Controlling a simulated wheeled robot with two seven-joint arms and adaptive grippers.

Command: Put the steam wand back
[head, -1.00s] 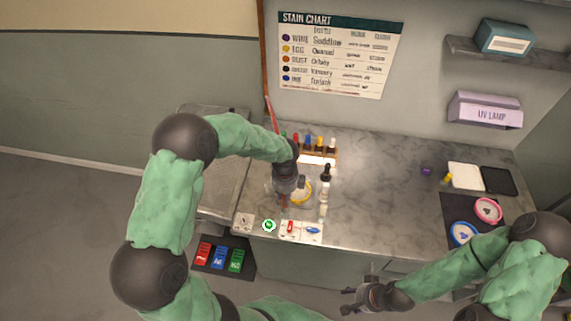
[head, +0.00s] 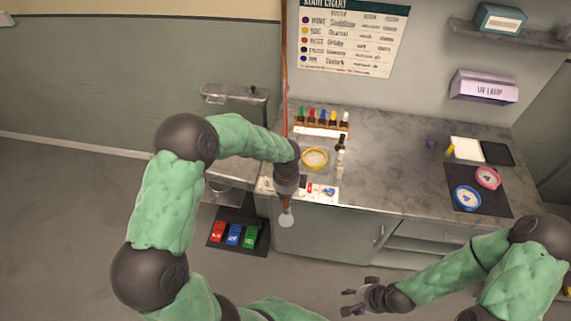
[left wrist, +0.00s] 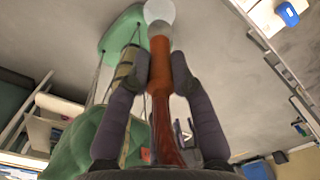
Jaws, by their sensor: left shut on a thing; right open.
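The steam wand (head: 287,218) has a pale round head and an orange-brown handle. My left gripper (head: 287,193) is shut on its handle, with the head hanging down just in front of the counter's front edge. In the left wrist view, the wand's handle (left wrist: 160,85) runs between the two fingers of my left gripper (left wrist: 160,68), and the pale head lies beyond the fingertips. A thin red hose (head: 286,95) rises above the gripper. I cannot make out a holder for the wand. My right gripper (head: 362,298) is open and empty in front of the cabinet.
The grey counter (head: 385,150) carries a rack of coloured bottles (head: 322,122), a yellow-rimmed dish (head: 315,158) and slim bottles (head: 340,160). A metal fixture (head: 232,94) stands left of it. Coloured pedals (head: 233,235) sit on the floor. The floor at left is clear.

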